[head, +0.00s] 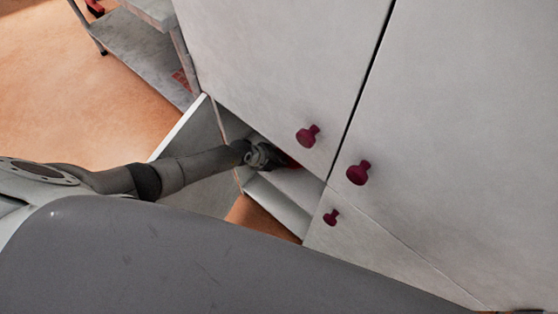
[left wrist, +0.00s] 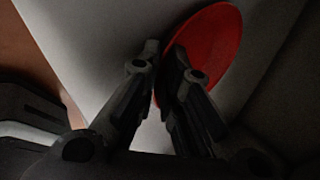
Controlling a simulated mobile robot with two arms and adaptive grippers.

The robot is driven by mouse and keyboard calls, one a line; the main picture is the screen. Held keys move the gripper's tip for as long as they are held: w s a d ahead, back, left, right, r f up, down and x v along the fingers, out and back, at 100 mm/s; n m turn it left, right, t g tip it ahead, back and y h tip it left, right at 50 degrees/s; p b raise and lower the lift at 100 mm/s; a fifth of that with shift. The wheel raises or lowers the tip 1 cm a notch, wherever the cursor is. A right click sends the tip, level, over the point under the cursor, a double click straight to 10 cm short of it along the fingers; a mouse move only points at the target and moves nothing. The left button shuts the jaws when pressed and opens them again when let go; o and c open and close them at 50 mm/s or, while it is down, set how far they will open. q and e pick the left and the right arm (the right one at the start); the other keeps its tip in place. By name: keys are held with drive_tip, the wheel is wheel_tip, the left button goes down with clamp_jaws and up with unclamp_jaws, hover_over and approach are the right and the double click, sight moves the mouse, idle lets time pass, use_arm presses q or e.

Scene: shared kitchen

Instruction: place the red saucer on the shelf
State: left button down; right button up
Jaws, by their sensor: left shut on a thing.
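The red saucer (left wrist: 212,48) shows in the left wrist view, tilted, with its lower left edge between the fingers of my left gripper (left wrist: 165,62). The gripper is shut on it. In the head view my left gripper (head: 268,156) reaches into an open cabinet, and only a sliver of the saucer (head: 294,165) shows beside it; the upper cabinet front hides the rest. A pale shelf (head: 285,203) lies inside the cabinet, below the gripper. I cannot tell whether the saucer touches it. My right gripper is in neither view.
An open white door (head: 183,128) stands left of the opening, close to my left arm. Closed grey cabinet fronts with dark red knobs (head: 358,172) fill the right side. A grey metal rack (head: 140,50) stands at the upper left. Orange floor (head: 50,100) is clear at the left.

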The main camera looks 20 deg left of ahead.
use_arm(q)
drive_tip(key=c, duration=1.9)
unclamp_jaws()
drive_tip(key=shift+o, duration=0.2)
drive_tip(key=shift+s+a+r+p, duration=0.1)
drive_tip(key=shift+s+r+p, duration=0.1)
drive_tip(key=shift+r+p, duration=0.2)
drive_tip(key=p+v, duration=0.6)
drive_tip(key=v, duration=0.5)
